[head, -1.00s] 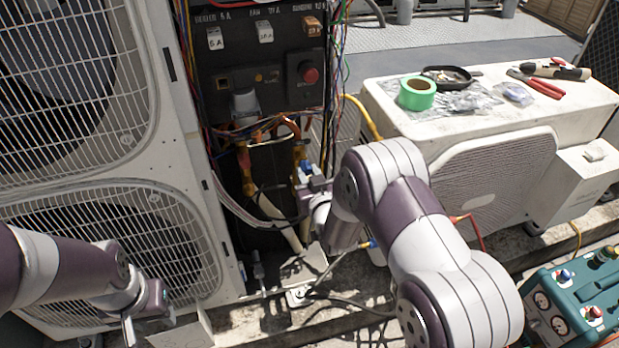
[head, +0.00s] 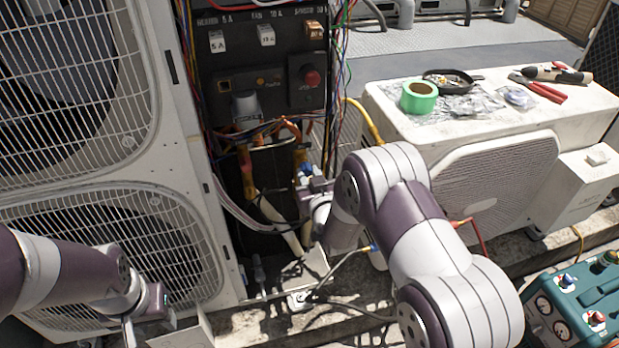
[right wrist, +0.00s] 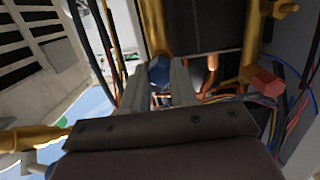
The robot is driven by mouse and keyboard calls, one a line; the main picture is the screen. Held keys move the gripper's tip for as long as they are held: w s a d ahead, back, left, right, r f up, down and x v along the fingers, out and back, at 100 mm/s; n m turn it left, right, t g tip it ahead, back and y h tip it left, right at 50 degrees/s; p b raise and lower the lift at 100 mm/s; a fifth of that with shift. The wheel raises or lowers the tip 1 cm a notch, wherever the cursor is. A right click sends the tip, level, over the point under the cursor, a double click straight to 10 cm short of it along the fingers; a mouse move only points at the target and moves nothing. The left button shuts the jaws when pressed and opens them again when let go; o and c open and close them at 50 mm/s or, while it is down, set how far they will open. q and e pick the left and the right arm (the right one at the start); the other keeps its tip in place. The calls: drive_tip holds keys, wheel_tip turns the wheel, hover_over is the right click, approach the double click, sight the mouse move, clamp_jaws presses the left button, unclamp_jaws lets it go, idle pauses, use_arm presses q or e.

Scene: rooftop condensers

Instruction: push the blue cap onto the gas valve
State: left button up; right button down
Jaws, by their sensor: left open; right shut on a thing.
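In the right wrist view the blue cap (right wrist: 159,72) is between the fingertips of my right gripper (right wrist: 168,78), which is shut on it. A brass valve body (right wrist: 155,28), apparently the gas valve, lies in line just beyond the cap. I cannot tell whether the cap touches it or how far on it sits. In the head view my right gripper (head: 305,182) reaches into the open lower part of the cabinet, with a small blue patch (head: 305,168) at its tip; my forearm hides part of this. My left gripper (head: 130,332) is open and empty at the lower left, pointing down.
A second brass fitting with a red cap (right wrist: 268,83) stands to the right in the wrist view. Loose wires (right wrist: 245,97) run close by. A white condenser (head: 490,185) carries green tape (head: 419,96) and tools. A teal gauge case (head: 570,305) is at lower right.

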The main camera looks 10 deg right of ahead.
drive_tip(key=shift+w, duration=0.35)
drive_tip(key=c, duration=0.8)
unclamp_jaws()
